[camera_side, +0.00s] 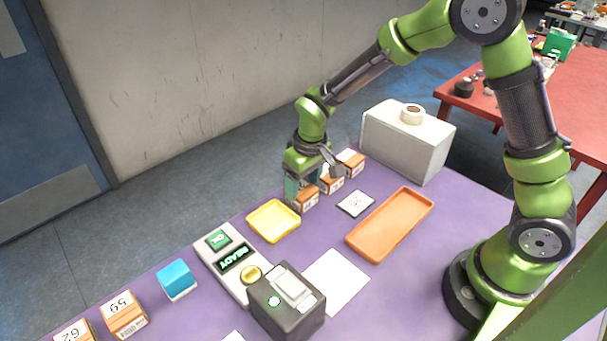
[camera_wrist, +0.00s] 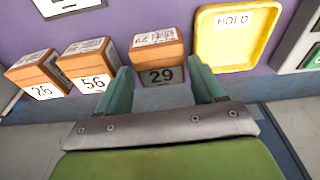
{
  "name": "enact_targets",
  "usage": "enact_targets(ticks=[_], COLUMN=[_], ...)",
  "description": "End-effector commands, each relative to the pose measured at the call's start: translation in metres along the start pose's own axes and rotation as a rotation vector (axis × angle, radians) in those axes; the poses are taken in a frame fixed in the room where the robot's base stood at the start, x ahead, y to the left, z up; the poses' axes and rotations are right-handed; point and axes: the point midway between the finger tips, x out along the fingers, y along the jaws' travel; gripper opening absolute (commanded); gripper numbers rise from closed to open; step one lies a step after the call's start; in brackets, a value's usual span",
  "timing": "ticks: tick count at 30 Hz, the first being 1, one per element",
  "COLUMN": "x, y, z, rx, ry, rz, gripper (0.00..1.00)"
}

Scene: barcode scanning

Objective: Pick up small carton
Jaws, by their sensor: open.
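Three small brown cartons with white labels stand in a row. In the wrist view they are carton 29 (camera_wrist: 158,60), carton 56 (camera_wrist: 90,65) and carton 26 (camera_wrist: 38,75). My gripper (camera_wrist: 160,72) is open, with one green finger on either side of carton 29 and a gap visible by it. In the side view my gripper (camera_side: 301,190) is low over the near end of the row, by the carton there (camera_side: 308,200). The middle carton (camera_side: 333,184) and far carton (camera_side: 352,162) stand behind it, partly hidden by the gripper.
A yellow tray (camera_side: 273,220) marked HOLD (camera_wrist: 232,20) lies beside the row. An orange tray (camera_side: 422,197), a white card marked 25 (camera_side: 355,204), a white box (camera_side: 405,143) and a dark scanner (camera_side: 287,310) are also on the purple table. Cartons 59 (camera_side: 123,315) and 62 (camera_side: 75,332) stand front left.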

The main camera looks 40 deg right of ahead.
Motion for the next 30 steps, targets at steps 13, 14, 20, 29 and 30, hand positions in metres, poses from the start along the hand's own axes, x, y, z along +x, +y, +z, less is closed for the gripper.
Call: enact_targets(ticks=[13,14,20,29,30], x=[0.023,0.023,0.023,0.024,0.023], y=[0.0,0.0,0.0,0.0,0.0], z=[0.0,0.0,0.0,0.001,0.001], rx=[0.001,0.001,0.001,0.0,0.0], ry=[0.001,0.001,0.0,-0.002,-0.002], rz=[0.0,0.0,0.0,0.0,0.0], gripper=[0.68,0.64,0.33,0.26,0.26])
